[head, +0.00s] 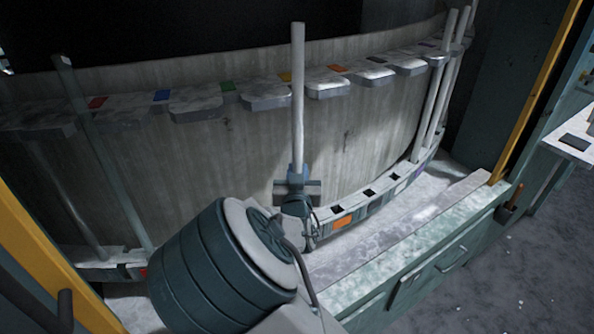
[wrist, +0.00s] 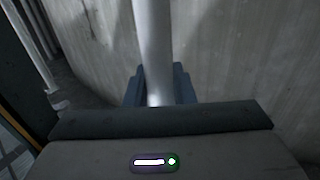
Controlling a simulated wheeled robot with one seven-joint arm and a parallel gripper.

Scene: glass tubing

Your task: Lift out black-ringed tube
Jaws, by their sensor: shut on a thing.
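A long pale tube (head: 298,95) stands upright in the middle of the head view. My gripper (head: 297,188) is shut on its lower part. The tube's top rises above the upper rack, and it passes in front of that rack between the yellow and orange marks. In the wrist view the tube (wrist: 152,45) runs up from between the dark jaws (wrist: 160,88). I cannot make out a black ring on it. Its lower end is hidden by my gripper and arm, so I cannot tell whether it is clear of the lower rack.
The curved upper rack (head: 197,103) has colour-marked slots. The lower rack (head: 343,222) has square holes along the curved wall. Several other tubes stand at the right (head: 433,100), and a tilted-looking tube (head: 105,160) stands at the left. A ledge with drawers (head: 445,262) runs in front.

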